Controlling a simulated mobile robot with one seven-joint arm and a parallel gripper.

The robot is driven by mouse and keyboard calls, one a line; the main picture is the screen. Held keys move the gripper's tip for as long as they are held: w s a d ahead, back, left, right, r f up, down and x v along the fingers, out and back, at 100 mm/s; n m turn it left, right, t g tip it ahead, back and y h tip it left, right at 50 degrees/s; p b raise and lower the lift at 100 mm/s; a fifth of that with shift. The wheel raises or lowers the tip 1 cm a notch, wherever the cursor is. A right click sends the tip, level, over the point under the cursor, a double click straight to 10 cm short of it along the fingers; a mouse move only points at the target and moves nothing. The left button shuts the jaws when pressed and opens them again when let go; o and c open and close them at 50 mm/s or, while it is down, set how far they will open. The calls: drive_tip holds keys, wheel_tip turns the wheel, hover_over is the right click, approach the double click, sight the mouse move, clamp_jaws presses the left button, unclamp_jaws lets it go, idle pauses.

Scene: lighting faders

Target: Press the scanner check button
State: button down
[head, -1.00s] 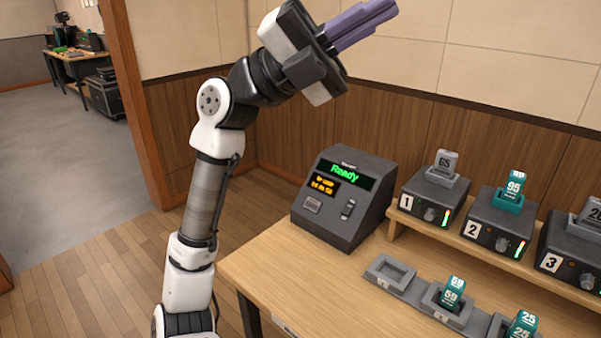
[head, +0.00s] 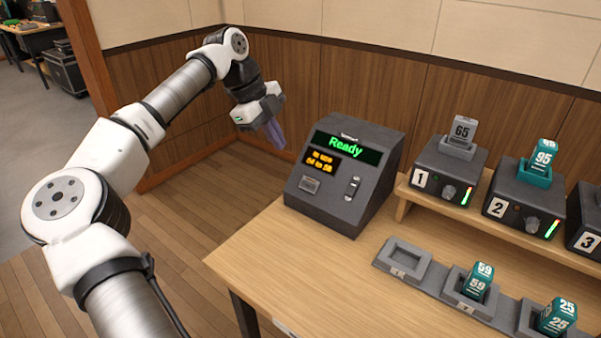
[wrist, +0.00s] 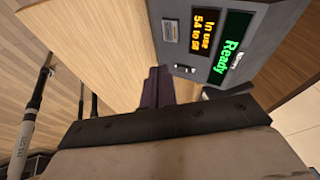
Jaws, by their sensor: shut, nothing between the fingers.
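The scanner (head: 345,215) is a dark grey sloped console at the back left of the wooden table. Its green display reads "Ready", and an amber display below has small text; the wrist view shows "In use 54 to 58". A grey rectangular plate or button (head: 310,184) sits low left on its face, and a small upright switch or slot (head: 352,188) sits to the right. I cannot tell which is the check button. My gripper (head: 277,138), with purple fingers, is shut and empty, left of the scanner and apart from it. The fingers (wrist: 153,88) also show in the wrist view.
Numbered dark boxes (head: 447,170) with grey and teal blocks stand on a raised shelf at the right. A row of grey holders (head: 403,259) lies on the table in front, some with teal blocks. The table between scanner and front edge is clear.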

drive_tip(key=shift+d, duration=0.1)
drive_tip(key=p, duration=0.1)
approach(310, 183)
wheel_tip(310, 183, down, 3)
drive_tip(key=s, duration=0.3)
drive_tip(key=shift+w+d+f+p, duration=0.5)
drive_tip(key=shift+w+d+f, duration=0.5)
drive_tip(key=shift+d+f, duration=0.1)
drive_tip(key=shift+w+d+f, duration=0.1)
drive_tip(key=shift+w+f, duration=0.15)
drive_tip(key=shift+f, duration=0.1)
drive_tip(key=shift+w+d+f, duration=0.3)
drive_tip(key=shift+w+f, duration=0.1)
drive_tip(key=shift+f, duration=0.05)
drive_tip(key=shift+r, duration=0.1)
